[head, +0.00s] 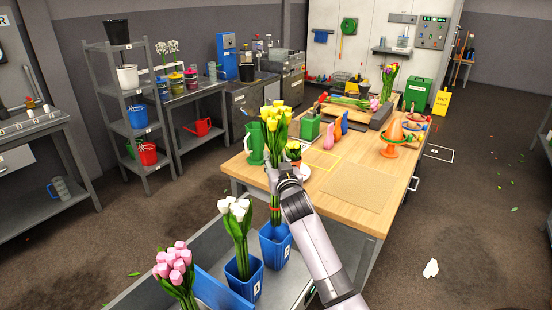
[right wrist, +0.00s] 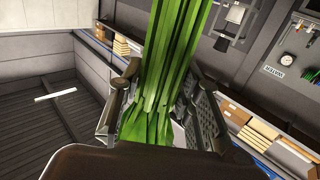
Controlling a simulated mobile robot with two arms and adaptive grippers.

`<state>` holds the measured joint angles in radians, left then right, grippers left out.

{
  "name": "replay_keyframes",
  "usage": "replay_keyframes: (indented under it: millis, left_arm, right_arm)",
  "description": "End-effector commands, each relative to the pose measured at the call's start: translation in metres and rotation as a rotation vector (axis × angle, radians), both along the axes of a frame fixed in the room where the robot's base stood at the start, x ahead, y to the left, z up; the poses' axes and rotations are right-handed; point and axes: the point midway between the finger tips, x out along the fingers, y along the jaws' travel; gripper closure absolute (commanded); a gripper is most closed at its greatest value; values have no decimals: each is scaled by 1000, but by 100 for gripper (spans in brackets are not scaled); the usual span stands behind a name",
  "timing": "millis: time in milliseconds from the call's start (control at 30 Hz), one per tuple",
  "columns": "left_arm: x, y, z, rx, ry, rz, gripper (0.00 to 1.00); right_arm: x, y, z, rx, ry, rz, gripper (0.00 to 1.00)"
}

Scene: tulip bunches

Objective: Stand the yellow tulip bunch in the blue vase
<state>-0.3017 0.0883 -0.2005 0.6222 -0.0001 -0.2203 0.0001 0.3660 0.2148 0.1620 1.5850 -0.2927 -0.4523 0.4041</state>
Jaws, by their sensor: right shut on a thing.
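The yellow tulip bunch (head: 274,117) is upright in the head view, its green stems running down to an orange band. My right gripper (head: 281,178) is shut on its stems. In the right wrist view the green stems (right wrist: 170,75) pass between the two fingers (right wrist: 165,85). A blue vase (head: 275,247) stands directly below the bunch. The lower stems meet the vase's opening in the picture; I cannot tell how far inside they are. My left gripper is not in view.
White tulips (head: 236,210) stand in another blue vase (head: 243,280) just left, with pink tulips (head: 174,262) further front-left. A wooden table (head: 350,187) lies behind, holding a green pitcher (head: 256,143), a green box (head: 310,127) and an orange stand (head: 393,140).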

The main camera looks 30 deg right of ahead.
Motion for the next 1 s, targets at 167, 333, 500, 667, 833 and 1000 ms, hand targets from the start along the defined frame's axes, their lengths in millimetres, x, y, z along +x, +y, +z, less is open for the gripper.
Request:
replay_keyframes:
  millis: [167, 333, 500, 667, 833, 1000]
  left_arm:
    - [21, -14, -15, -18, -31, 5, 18]
    - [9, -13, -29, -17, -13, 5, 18]
    - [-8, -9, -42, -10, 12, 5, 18]
    - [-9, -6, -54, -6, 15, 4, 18]
    - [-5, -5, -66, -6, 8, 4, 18]
    - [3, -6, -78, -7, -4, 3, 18]
  right_arm:
    - [0, 0, -22, 0, -2, 0, 100]
    - [0, 0, -38, 0, -3, 0, 100]
    - [0, 0, -55, 0, -4, 0, 100]
    - [0, 0, -72, 0, -3, 0, 100]
    - [0, 0, -88, -1, -3, 0, 100]
    - [0, 0, -105, 0, -4, 0, 100]
